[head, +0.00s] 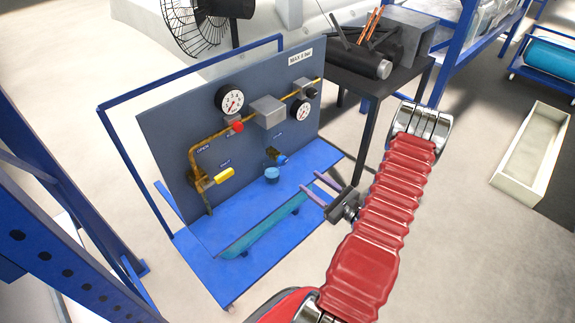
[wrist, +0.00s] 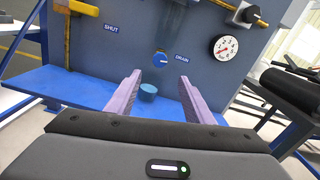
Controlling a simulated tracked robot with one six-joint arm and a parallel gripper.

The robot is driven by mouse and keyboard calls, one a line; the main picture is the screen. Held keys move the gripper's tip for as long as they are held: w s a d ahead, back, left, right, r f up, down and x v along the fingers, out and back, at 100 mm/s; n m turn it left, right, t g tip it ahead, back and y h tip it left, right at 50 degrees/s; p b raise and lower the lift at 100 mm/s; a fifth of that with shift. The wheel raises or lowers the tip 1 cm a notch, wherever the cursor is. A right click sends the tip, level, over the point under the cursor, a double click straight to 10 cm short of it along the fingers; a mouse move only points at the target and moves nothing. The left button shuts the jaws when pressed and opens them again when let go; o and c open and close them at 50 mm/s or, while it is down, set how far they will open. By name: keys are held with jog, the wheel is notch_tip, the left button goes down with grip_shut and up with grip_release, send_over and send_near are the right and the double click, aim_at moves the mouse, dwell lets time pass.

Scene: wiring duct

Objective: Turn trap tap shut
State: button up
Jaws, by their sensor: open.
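A blue knob (head: 282,159) sits low on the grey panel; it also shows in the wrist view (wrist: 160,60), left of the printed word DRAIN. A pale mark shows on its face; its exact setting is too small to tell. A yellow lever handle (head: 218,177) is on the brass pipe at left, with OPEN printed above and SHUT beside it; the lever points right, towards SHUT. My gripper (head: 310,180) is open and empty, in front of the panel. In the wrist view, the blue knob lies between the purple fingers (wrist: 158,82), beyond their tips, apart from them.
A small blue cup (head: 272,175) stands on the blue base below the knob. A long teal piece (head: 262,227) lies along the base, under my gripper. A red knob (head: 237,126) and gauges (head: 229,100) sit higher on the panel. A dark table (head: 375,85) stands right.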

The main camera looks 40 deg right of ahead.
aim_at(285, 163)
jog(key=w, duration=1.3)
jog(key=shift+a, duration=0.2)
jog(key=shift+c, duration=0.6)
jog(key=c, duration=0.9)
